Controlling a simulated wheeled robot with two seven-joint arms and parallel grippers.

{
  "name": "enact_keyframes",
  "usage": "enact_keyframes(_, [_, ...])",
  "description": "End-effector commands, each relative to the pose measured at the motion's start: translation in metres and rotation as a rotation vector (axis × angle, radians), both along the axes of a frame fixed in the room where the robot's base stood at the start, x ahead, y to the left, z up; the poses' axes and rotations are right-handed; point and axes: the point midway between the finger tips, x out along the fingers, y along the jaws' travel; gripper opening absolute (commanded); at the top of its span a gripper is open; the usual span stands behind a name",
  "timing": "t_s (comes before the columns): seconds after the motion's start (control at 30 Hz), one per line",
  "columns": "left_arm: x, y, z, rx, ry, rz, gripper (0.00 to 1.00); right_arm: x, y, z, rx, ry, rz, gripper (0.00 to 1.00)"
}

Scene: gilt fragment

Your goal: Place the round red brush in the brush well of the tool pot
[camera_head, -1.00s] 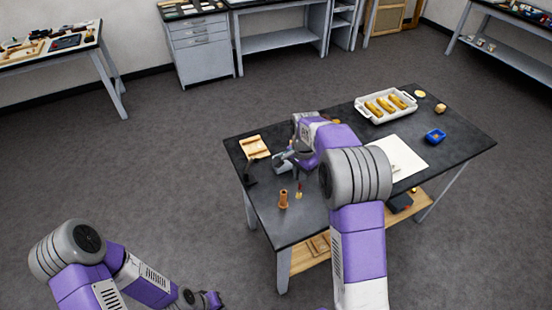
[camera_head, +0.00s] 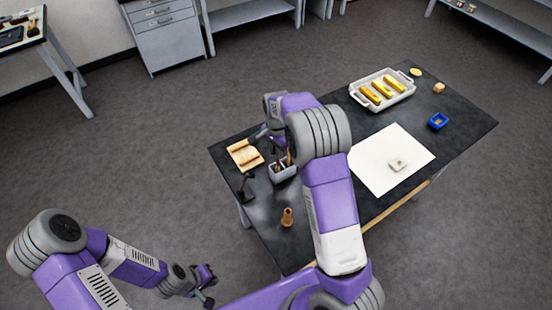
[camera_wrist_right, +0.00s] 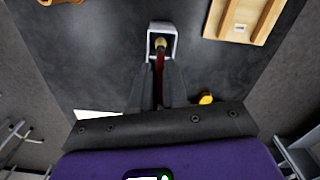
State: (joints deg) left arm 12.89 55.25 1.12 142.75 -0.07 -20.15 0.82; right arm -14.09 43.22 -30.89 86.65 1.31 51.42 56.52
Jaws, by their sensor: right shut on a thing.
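The tool pot (camera_head: 284,175) is a small grey square box on the dark table; it also shows in the right wrist view (camera_wrist_right: 174,36). My right gripper (camera_wrist_right: 158,88) is shut on the round red brush (camera_wrist_right: 159,68), around its dark red handle. The brush's pale gold end points at the pot and overlaps its opening in the wrist view; how deep it sits I cannot tell. In the head view my right gripper (camera_head: 278,142) is above the pot, partly hidden by my arm. My left gripper (camera_head: 206,286) hangs apart from the table; its jaws are too small to read.
A wooden rest (camera_head: 245,155) and a black stand (camera_head: 246,187) are left of the pot. A turned wooden piece (camera_head: 287,218) stands in front.

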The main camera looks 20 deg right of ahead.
Motion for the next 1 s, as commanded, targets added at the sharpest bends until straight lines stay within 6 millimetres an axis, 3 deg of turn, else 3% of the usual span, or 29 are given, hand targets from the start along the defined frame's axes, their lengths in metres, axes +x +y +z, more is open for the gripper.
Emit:
enact_keyframes(0.37, [0.0, 0.0, 0.0, 0.0, -0.001, 0.0, 0.0, -0.001, 0.0, -0.041, 0.0, 0.002, 0.0, 0.0])
enact_keyframes(0.73, [0.0, 0.0, -0.003, 0.0, -0.001, 0.0, 0.0, 0.0, 0.0, -0.046, 0.0, -0.001, 0.0, 0.0])
enact_keyframes(0.77, [0.0, 0.0, -0.002, 0.0, -0.001, 0.0, 0.0, 0.0, 0.0, -0.045, 0.0, -0.001, 0.001, 0.17])
enact_keyframes(0.9, [0.0, 0.0, -0.002, 0.0, -0.001, 0.0, 0.0, 0.0, 0.0, -0.045, 0.0, -0.001, 0.001, 0.38])
enact_keyframes(1.0, [0.0, 0.0, -0.002, 0.0, -0.001, 0.0, 0.0, 0.0, 0.0, -0.045, 0.0, -0.001, 0.0, 0.39])
